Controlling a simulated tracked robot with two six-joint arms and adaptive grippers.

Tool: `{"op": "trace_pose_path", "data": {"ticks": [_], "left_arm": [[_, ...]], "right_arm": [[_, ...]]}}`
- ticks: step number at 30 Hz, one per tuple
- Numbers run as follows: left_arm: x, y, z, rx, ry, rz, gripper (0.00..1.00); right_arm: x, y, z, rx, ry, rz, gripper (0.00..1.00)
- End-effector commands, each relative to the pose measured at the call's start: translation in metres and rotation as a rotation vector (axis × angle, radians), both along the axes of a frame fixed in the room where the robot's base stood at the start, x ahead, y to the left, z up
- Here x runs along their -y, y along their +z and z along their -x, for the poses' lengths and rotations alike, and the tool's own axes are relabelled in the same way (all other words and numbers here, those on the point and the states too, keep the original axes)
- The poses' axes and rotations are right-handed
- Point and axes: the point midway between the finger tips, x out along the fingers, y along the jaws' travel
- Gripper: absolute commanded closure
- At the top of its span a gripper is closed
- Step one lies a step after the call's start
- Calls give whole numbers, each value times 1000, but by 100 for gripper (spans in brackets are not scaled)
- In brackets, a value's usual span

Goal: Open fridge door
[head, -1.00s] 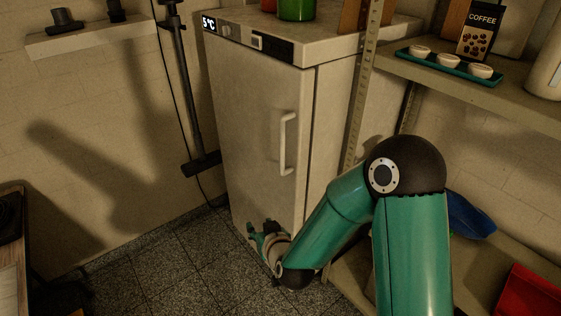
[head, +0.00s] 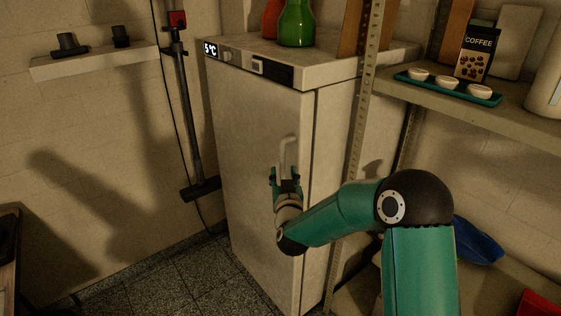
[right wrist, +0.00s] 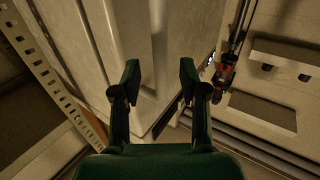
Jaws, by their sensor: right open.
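The white fridge (head: 245,130) stands upright with its door (head: 245,165) shut and a 5°C display at its top left. Its vertical handle (head: 289,148) is near the door's right edge. My right gripper (head: 286,172) is open in front of the handle, and its fingers hide the handle's lower part. In the right wrist view the two fingers (right wrist: 160,72) are spread apart with the fridge front (right wrist: 180,30) beyond them. I cannot tell whether they touch the handle. My left gripper is not in view.
A green bottle (head: 297,24) stands on the fridge. A metal rack post (head: 360,125) rises close to the fridge's right side. The shelf (head: 500,112) there holds a teal tray (head: 444,90) with cups and a coffee bag (head: 475,52). Floor left of the fridge is clear.

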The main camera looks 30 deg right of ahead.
Motion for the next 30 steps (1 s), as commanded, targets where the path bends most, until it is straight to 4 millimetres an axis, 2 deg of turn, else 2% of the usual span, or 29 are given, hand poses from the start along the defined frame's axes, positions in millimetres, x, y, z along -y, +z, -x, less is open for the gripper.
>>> {"op": "trace_pose_path", "data": {"ticks": [3, 9, 21, 29, 30], "left_arm": [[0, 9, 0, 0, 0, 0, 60], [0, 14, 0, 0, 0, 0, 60], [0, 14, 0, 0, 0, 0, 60], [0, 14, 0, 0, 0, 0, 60], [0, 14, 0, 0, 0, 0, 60]], "right_arm": [[11, 2, -19, -1, -1, 0, 57], [21, 0, -38, 0, 0, 0, 57], [23, 0, -43, -1, 2, 0, 57], [23, 0, -43, -1, 3, 0, 100], [23, 0, -43, -1, 3, 0, 100]]}}
